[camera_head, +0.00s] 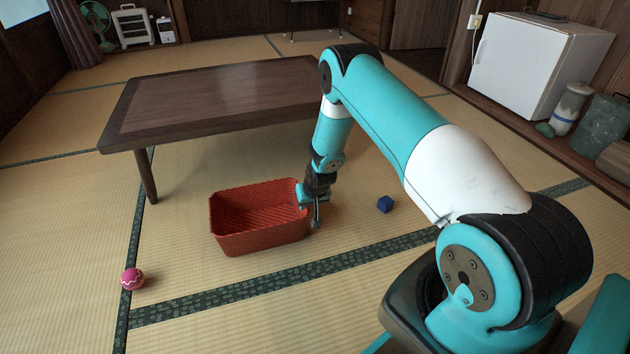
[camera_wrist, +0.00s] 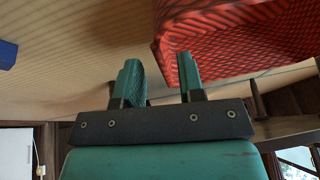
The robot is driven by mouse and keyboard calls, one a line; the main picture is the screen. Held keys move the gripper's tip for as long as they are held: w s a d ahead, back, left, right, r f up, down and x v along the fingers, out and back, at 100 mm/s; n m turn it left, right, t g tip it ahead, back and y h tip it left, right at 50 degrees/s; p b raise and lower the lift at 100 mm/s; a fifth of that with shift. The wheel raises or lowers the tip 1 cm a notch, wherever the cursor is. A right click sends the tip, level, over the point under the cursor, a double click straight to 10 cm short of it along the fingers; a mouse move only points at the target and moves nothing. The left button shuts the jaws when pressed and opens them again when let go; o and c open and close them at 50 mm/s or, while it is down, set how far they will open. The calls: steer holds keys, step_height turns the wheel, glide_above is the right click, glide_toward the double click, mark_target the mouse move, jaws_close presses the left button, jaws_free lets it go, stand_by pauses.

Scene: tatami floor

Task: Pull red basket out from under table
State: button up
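The red basket (camera_head: 262,240), a woven rectangular open-top box, stands upright on the tatami in front of the low dark wooden table (camera_head: 215,90). It looks clear of the tabletop in the head view. My gripper (camera_head: 309,200) points down at the basket's right side, one finger by the inside of the rim and the other outside. In the wrist view the basket (camera_wrist: 235,40) fills the upper right, behind the right finger. My gripper (camera_wrist: 160,75) has its fingers apart, with a visible gap between them. Whether either finger touches the basket, I cannot tell.
A blue cube (camera_head: 385,204) lies on the floor right of my gripper. A pink patterned ball (camera_head: 132,279) lies at the left front. The table's front leg (camera_head: 146,176) stands left of the basket. A white fridge (camera_head: 540,65) stands far right. The floor before the basket is clear.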

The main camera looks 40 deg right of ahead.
steer(key=p+v, duration=0.5)
steer(key=v, duration=0.6)
steer(key=s+a+r+n+y+p, duration=0.1)
steer(key=s+a+r, duration=0.1)
steer(key=a+r, duration=0.55)
steer(key=s+a+r+n+g+y+p, duration=0.15)
steer(key=a+r, duration=0.25)
steer(key=r, duration=0.7)
steer(key=s+a+r+n+y+p, duration=0.1)
steer(key=a+r+n+p, duration=0.1)
steer(key=a+r, duration=0.5)
steer(key=s+a+r+n+g+y+p, duration=0.1)
steer(key=s+a+r+n+g+p, duration=0.2)
steer(key=s+r, duration=0.9)
steer(key=s+a+r+n+p, duration=0.2)
steer(key=s+a+r+n, duration=0.25)
steer(key=s+r, duration=0.7)
step_height(320, 180, up, 35)
steer(key=s+p, duration=0.1)
steer(key=p, duration=3.5)
steer(key=shift+s+a+f+m+p, duration=0.15)
steer(key=shift+m+p, duration=0.15)
steer(key=shift+m, duration=0.1)
